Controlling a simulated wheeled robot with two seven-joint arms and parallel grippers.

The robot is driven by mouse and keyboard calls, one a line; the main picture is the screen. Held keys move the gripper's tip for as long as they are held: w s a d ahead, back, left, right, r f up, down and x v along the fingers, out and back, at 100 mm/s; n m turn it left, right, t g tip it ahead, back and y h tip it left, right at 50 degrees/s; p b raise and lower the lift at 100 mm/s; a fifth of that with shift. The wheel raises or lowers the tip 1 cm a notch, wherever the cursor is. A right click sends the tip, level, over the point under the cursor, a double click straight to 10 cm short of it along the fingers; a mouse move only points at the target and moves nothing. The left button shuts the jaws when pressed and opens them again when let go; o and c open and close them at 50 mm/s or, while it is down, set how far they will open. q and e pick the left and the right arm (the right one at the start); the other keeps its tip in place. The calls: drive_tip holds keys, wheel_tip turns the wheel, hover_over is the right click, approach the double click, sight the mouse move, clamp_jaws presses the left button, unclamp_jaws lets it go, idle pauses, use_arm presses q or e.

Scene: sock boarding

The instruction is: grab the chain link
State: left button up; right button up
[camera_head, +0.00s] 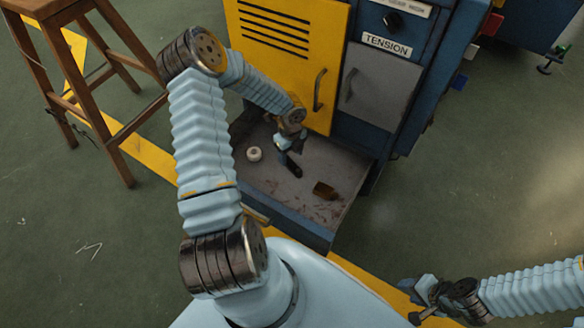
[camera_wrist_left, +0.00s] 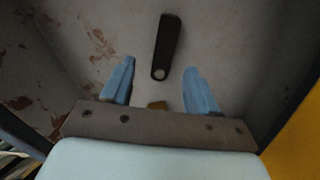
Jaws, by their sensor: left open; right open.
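The chain link is a dark, flat, elongated piece with a pale round spot near one end. It lies in the grey open drawer of the machine, where the head view shows it as a small dark bar (camera_head: 293,168). My left gripper (camera_head: 287,151) is just above it, open and empty. In the left wrist view the link (camera_wrist_left: 168,40) lies beyond the two blue fingertips (camera_wrist_left: 158,75), roughly centred between them and apart from both. My right gripper (camera_head: 424,300) is open and empty at the lower right, away from the drawer.
The drawer (camera_head: 262,178) has low walls and a stained floor. It also holds a white roll (camera_head: 254,154) and a brown block (camera_head: 325,190). A yellow door (camera_head: 300,60) stands behind my left gripper. A wooden stool (camera_head: 95,95) is at the left.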

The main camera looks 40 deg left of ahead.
sight(292, 165)
use_arm(q)
drive_tip(key=f, duration=0.3)
drive_tip(key=f+b, duration=0.1)
drive_tip(key=f, duration=0.1)
drive_tip(key=shift+w+f, duration=0.25)
drive_tip(key=shift+f, duration=0.1)
clamp_jaws()
